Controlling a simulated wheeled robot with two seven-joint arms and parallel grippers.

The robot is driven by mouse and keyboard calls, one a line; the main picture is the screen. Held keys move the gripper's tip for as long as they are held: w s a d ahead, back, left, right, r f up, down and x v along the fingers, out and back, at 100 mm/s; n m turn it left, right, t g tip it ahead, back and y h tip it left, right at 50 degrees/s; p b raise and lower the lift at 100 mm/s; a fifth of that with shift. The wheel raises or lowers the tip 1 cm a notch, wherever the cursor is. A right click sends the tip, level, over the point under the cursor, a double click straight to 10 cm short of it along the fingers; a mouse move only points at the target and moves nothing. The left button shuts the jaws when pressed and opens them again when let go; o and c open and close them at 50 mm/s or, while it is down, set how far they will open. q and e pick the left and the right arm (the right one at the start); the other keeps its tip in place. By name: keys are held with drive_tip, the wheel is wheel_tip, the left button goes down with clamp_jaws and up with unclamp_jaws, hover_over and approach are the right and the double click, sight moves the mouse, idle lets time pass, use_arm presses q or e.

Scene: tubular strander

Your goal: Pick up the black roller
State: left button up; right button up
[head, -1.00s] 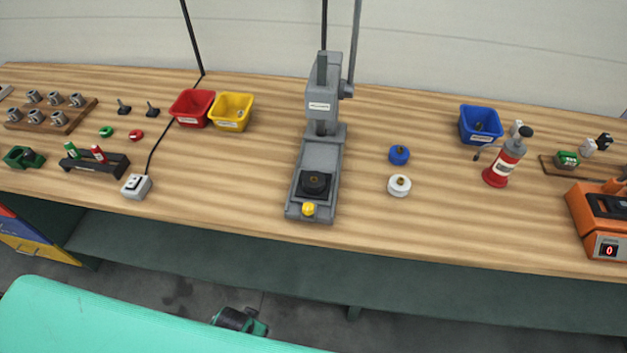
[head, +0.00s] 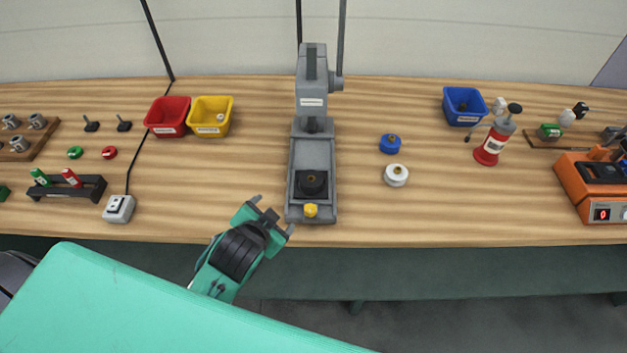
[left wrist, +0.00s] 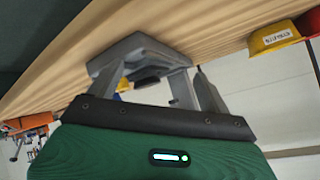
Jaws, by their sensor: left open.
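The black roller (head: 312,182) is a round black piece sitting in a dark square seat on the base of the grey press (head: 312,150). My left gripper (head: 273,214) is open and empty, at the table's front edge, to the left of and a little nearer than the press base. It is apart from the roller. In the left wrist view the open fingers (left wrist: 160,88) point toward the grey press base (left wrist: 135,48), and a dark part shows between them, too partly hidden to name. My right gripper is in neither view.
A yellow knob (head: 311,210) sits at the front of the press base. A blue roller (head: 390,144) and a white roller (head: 396,175) stand to its right. A grey switch box (head: 118,209) and a black rack (head: 66,188) are at the left. Table between is clear.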

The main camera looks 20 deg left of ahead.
use_arm(q)
drive_tip(key=w+d+r+m+t+h, duration=0.3)
drive_tip(key=w+d+r+m+t, duration=0.15)
drive_tip(key=r, duration=0.45)
drive_tip(key=w+d+r+m+t+h, duration=0.2)
drive_tip(key=w+d+r+m+t, duration=0.1)
drive_tip(key=w+r+m+t, duration=0.4)
drive_tip(key=s+d+r+m+g+h, duration=0.2)
drive_tip(key=d+r+m+g+h, duration=0.2)
drive_tip(key=d+r+m+h, duration=0.75)
drive_tip(key=s+d+f+m+g+h, duration=0.2)
drive_tip(key=s+d+m+g, duration=0.15)
drive_tip(key=m+g, duration=0.6)
drive_tip(key=s+d+f+m+g+h, duration=0.1)
drive_tip(key=s+d+m+g+h, duration=0.2)
drive_tip(key=m+g, duration=0.7)
drive_tip(key=m+t+y+p, duration=0.25)
drive_tip(key=m+y, duration=1.15)
drive_tip(key=y, duration=0.7)
hover_over(311, 178)
drive_tip(key=shift+g, duration=0.45)
drive_tip(key=f, duration=1.9)
drive_tip(key=shift+d+f, duration=0.2)
drive_tip(key=f+p, duration=0.2)
drive_tip(key=f, duration=0.1)
drive_tip(key=f+p, duration=0.1)
drive_tip(key=shift+a+f, duration=0.2)
drive_tip(key=shift+a, duration=0.05)
drive_tip(key=shift+f, duration=0.45)
